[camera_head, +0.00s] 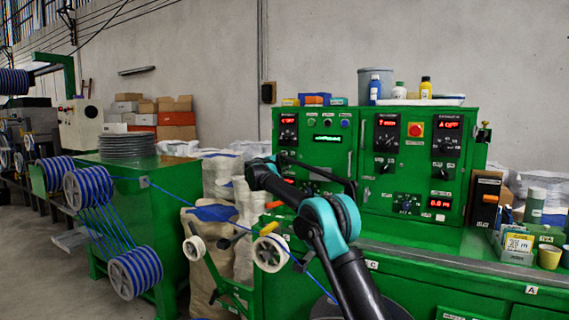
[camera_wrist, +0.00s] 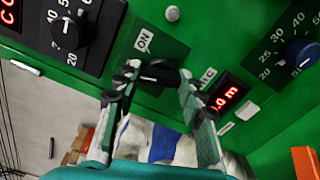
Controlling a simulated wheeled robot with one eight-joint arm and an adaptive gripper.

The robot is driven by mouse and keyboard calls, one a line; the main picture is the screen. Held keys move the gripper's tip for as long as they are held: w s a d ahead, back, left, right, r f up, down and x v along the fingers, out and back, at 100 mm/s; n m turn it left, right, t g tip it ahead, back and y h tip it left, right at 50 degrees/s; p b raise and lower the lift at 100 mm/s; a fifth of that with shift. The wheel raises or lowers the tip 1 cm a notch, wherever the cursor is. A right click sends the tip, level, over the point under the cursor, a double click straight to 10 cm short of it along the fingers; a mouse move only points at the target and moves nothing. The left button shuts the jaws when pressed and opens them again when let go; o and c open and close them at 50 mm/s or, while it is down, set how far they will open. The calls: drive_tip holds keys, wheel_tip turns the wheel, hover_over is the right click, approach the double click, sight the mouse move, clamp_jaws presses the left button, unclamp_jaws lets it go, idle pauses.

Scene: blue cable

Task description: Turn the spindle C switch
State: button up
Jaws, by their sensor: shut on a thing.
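The switch is a black rotary knob (camera_wrist: 157,73) on the green panel, next to a tilted white "ON" label (camera_wrist: 144,41). A second small label (camera_wrist: 207,76) sits to its right; its text looks partly like a "C". My gripper (camera_wrist: 158,79) is shut on this knob, one finger on each side, in the wrist view. The fingers hide part of the knob, so its exact angle is hard to read. In the head view my arm reaches to the left side of the green control cabinet (camera_head: 375,222), and the gripper cannot be made out there.
A red display (camera_wrist: 224,97) and a blue dial (camera_wrist: 300,53) lie right of the knob; a black dial (camera_wrist: 68,32) lies left. Cable reels (camera_head: 134,272) with blue cable stand left in the head view. Bottles (camera_head: 375,89) stand on the cabinet.

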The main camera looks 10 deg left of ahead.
drive_tip(key=shift+n, duration=1.2)
drive_tip(key=o, duration=1.2)
drive_tip(key=shift+c, duration=0.2)
drive_tip(key=shift+s, duration=0.1)
drive_tip(key=v, duration=1.2)
